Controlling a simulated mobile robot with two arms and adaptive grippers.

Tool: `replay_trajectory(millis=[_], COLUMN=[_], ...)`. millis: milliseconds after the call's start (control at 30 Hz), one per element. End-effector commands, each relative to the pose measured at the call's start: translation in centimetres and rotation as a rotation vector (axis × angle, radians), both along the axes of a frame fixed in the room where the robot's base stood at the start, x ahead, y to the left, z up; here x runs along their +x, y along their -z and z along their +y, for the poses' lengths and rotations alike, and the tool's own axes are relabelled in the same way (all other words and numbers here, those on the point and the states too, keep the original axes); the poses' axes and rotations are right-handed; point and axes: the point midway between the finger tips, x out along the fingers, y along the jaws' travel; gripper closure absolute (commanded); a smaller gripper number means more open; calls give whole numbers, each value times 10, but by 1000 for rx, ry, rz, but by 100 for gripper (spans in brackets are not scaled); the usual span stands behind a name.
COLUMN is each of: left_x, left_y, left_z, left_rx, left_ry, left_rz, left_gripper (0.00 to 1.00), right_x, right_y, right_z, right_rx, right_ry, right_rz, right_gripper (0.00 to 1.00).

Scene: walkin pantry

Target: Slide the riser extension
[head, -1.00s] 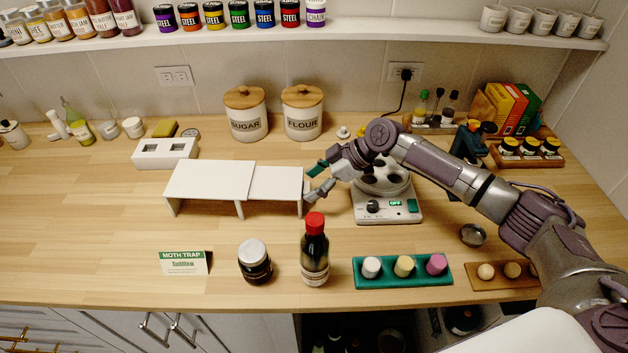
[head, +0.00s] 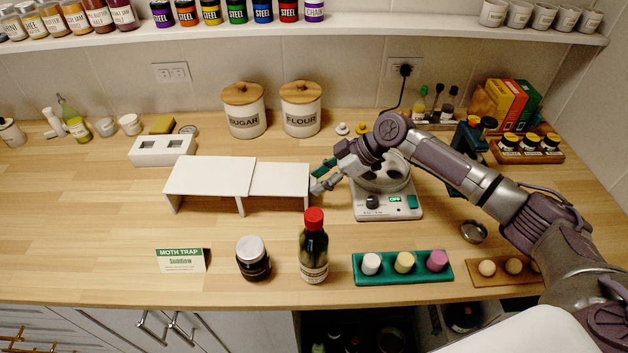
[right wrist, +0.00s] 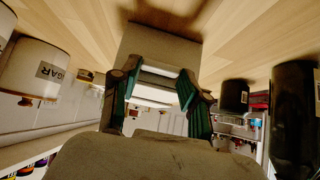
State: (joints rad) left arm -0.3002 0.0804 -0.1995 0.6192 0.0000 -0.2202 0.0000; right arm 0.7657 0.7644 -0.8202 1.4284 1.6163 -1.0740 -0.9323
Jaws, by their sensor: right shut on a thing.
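The white riser stands on the counter in the head view. Its wider fixed part (head: 210,177) is on the left, and the lower riser extension (head: 280,179) sticks out from it to the right. My right gripper (head: 317,180) is at the extension's right end, shut on it, with its teal-padded fingers at the end panel. In the right wrist view, which is upside down, the grey-looking end panel (right wrist: 158,45) lies between the fingertips (right wrist: 157,78). The exact finger contact is partly hidden. My left gripper is not in view.
A white hot-plate-like device (head: 388,205) with a dish stands just right of my gripper. A red-capped bottle (head: 314,250) and a dark jar (head: 253,262) stand in front of the riser. Sugar (head: 245,118) and flour (head: 301,117) canisters stand behind.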

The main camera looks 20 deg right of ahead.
Motion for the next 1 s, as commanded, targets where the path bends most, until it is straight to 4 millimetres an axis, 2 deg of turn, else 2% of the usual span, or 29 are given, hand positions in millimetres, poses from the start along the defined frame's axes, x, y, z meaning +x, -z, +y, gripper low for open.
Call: replay_trajectory(millis=[167, 200, 333, 367, 733, 867, 1000], left_x=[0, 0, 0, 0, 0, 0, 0], left_y=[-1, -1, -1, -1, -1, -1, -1], left_z=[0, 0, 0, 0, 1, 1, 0], left_rx=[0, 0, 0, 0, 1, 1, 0], left_ry=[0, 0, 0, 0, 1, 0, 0], left_rz=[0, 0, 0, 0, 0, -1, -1], left_gripper=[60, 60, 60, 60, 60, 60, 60], right_x=[0, 0, 0, 0, -1, -5, -13], right_y=[-1, -1, -1, -1, -4, -17, -38], right_z=[1, 1, 1, 1, -3, -16, -36], right_rx=[0, 0, 0, 0, -1, -2, -2], right_ry=[-1, -1, -1, -1, -1, 1, 1], right_rz=[-1, -2, -2, -1, -2, -3, -3], right_gripper=[100, 53, 32, 29, 29, 29, 29])
